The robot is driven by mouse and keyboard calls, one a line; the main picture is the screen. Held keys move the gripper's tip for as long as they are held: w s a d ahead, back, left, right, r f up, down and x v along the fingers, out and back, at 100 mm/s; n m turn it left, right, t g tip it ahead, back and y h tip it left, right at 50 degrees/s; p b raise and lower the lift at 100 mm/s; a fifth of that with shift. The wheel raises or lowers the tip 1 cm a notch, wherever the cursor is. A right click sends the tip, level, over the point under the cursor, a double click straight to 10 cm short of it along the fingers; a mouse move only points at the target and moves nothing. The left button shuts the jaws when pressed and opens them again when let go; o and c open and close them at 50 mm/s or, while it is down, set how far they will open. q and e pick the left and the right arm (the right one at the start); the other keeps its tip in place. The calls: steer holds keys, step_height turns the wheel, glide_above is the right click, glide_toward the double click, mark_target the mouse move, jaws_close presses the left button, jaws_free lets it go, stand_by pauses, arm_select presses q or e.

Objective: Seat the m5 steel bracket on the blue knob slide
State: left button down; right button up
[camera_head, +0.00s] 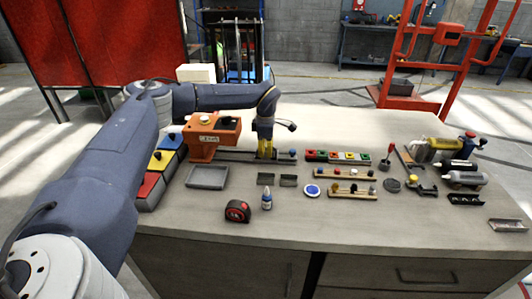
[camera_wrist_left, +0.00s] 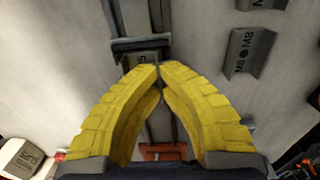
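My left gripper (camera_head: 265,154) points down over the slide rail (camera_head: 240,157) in the head view. In the left wrist view its yellow fingers (camera_wrist_left: 160,72) come together at the tips on the grey M5 steel bracket (camera_wrist_left: 143,58), whose label is partly covered. The bracket lies across the dark slide rails, level with the fingertips. I cannot tell if it is fully down on the slide. The fingers hide it in the head view. The blue knob (camera_head: 293,153) is at the right end of the rail. My right gripper is not in view.
Two other dark brackets (camera_head: 265,179) lie in front of the rail; one marked M6 M8 (camera_wrist_left: 248,52) shows in the wrist view. An orange machine (camera_head: 212,140) stands left of the gripper.

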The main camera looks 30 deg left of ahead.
arm_select(q)
steer(key=c, duration=2.1)
jaws_free()
steer(key=shift+c, duration=0.2)
steer(key=o, duration=1.1)
steer(key=shift+r, duration=3)
